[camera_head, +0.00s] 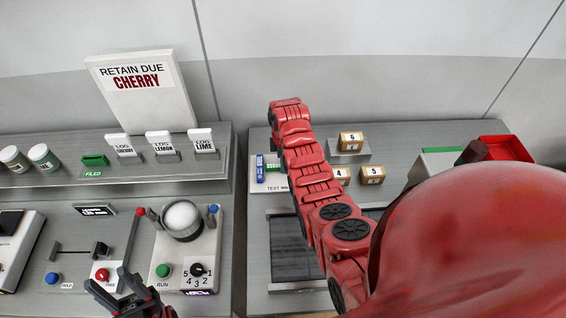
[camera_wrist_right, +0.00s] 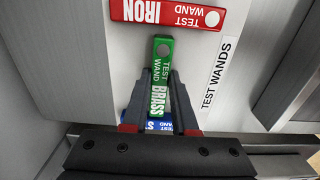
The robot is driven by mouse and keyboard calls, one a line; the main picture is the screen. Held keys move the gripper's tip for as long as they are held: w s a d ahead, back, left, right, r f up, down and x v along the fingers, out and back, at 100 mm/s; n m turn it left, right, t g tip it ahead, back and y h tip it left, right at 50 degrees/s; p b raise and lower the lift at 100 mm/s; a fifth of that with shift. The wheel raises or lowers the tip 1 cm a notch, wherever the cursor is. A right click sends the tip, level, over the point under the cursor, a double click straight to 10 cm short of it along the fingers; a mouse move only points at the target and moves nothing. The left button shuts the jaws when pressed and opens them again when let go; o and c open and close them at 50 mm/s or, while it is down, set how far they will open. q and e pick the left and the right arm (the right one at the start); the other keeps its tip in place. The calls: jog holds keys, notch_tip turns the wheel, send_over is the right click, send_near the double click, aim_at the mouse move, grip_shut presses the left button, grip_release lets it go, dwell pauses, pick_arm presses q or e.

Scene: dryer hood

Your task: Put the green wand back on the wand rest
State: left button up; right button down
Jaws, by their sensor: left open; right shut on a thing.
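The green wand (camera_wrist_right: 165,55), marked TEST WAND BRASS, is between the fingers of my right gripper (camera_wrist_right: 162,88), which is shut on it. It points crosswise to the red IRON wand (camera_wrist_right: 165,14) above it and the blue wand (camera_wrist_right: 150,123) below it. These lie on the pale wand rest (camera_wrist_right: 208,100) beside a TEST WANDS label. I cannot tell whether the green wand touches the rest. In the head view the green wand (camera_head: 273,168) shows beside the blue wand (camera_head: 260,170); my right arm hides my right gripper. My left gripper (camera_head: 108,292) is open and empty, low at the left.
Small numbered boxes (camera_head: 351,141) stand right of my right arm. A red bin (camera_head: 497,148) is further right. On the left are a shelf with LOG cards (camera_head: 160,144) and a control panel with a round white bowl (camera_head: 183,217). A gap separates the two benches.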

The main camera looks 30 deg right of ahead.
jog(key=c, duration=0.7)
grip_release()
